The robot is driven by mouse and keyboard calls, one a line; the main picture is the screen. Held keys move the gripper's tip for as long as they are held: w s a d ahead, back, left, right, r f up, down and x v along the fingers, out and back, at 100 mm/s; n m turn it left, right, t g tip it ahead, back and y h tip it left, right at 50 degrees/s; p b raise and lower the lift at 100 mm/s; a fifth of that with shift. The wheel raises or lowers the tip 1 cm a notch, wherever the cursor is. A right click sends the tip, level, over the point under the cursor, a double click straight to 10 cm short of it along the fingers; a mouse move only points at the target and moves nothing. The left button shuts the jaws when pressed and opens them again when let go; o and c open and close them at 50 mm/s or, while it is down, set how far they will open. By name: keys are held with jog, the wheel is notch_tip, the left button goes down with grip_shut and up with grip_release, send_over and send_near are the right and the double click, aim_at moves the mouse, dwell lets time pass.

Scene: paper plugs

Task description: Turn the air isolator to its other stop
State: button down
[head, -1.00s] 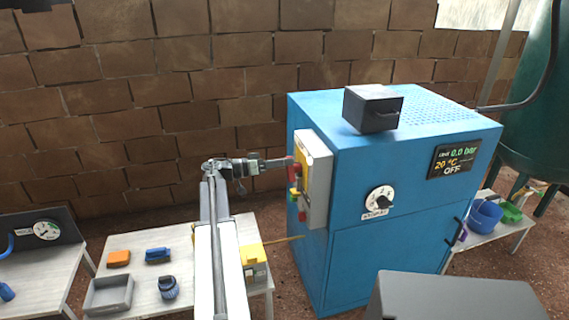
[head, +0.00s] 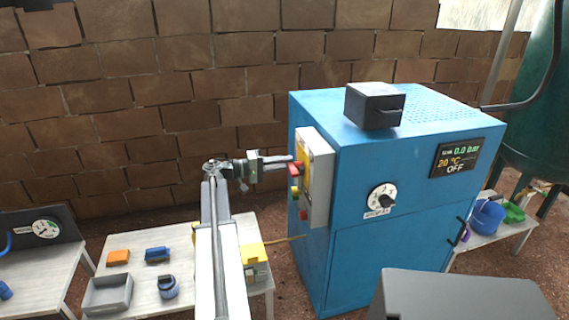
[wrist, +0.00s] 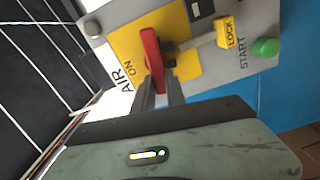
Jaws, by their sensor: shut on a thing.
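The air isolator is a red handle (wrist: 153,62) on a yellow plate (wrist: 187,68), with "AIR" and "ON" printed beside it in the wrist view. In the head view the red handle (head: 294,170) is on the grey control box on the left side of the blue cabinet. My gripper (wrist: 158,88) is shut on the red handle near its lower end in the wrist view. In the head view my gripper (head: 288,161) reaches the box from the left. The fingers hide part of the handle there.
A yellow LOCK tag (wrist: 229,32) and a green START button (wrist: 266,47) are close to the handle. The blue cabinet (head: 345,235) has a display (head: 457,157) reading 0.0 bar and OFF. A table (head: 130,245) with small parts stands at the lower left.

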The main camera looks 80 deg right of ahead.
jog(key=shift+w+d+f+n, duration=0.1)
jog(key=shift+f+n, duration=0.15)
jog(key=shift+n, duration=0.75)
jog(key=c, duration=1.4)
grip_release()
jog(key=shift+o, duration=0.2)
jog(key=v, duration=0.7)
jog(key=shift+w+a, duration=0.25)
jog(key=shift+w, duration=0.05)
